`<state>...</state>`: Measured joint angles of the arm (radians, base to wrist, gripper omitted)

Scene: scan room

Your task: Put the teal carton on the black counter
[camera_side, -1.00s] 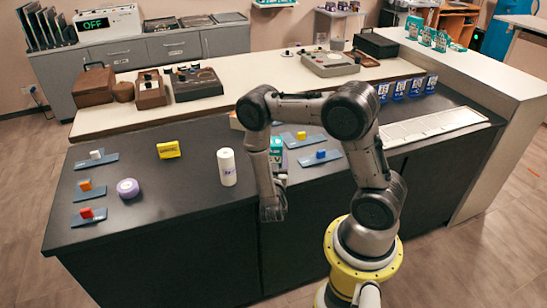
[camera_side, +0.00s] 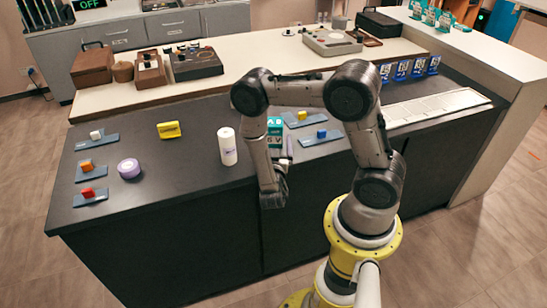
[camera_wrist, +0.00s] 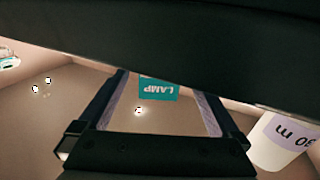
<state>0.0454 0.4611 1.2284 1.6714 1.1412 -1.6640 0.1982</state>
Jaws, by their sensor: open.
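The teal carton (camera_side: 275,126) with white lettering shows partly behind my forearm, by the middle of the black counter (camera_side: 200,185). In the wrist view a teal face reading LAMP (camera_wrist: 158,89), upside down, shows in the gap between my two fingers. My gripper (camera_wrist: 158,105) is open, with a finger on each side of that gap. In the side view my gripper (camera_side: 272,195) hangs at the counter's front edge. I see no finger touching the carton.
A white bottle (camera_side: 227,147) stands close left of my forearm; it also shows in the wrist view (camera_wrist: 280,143). Blue cards (camera_side: 402,70) stand at right.

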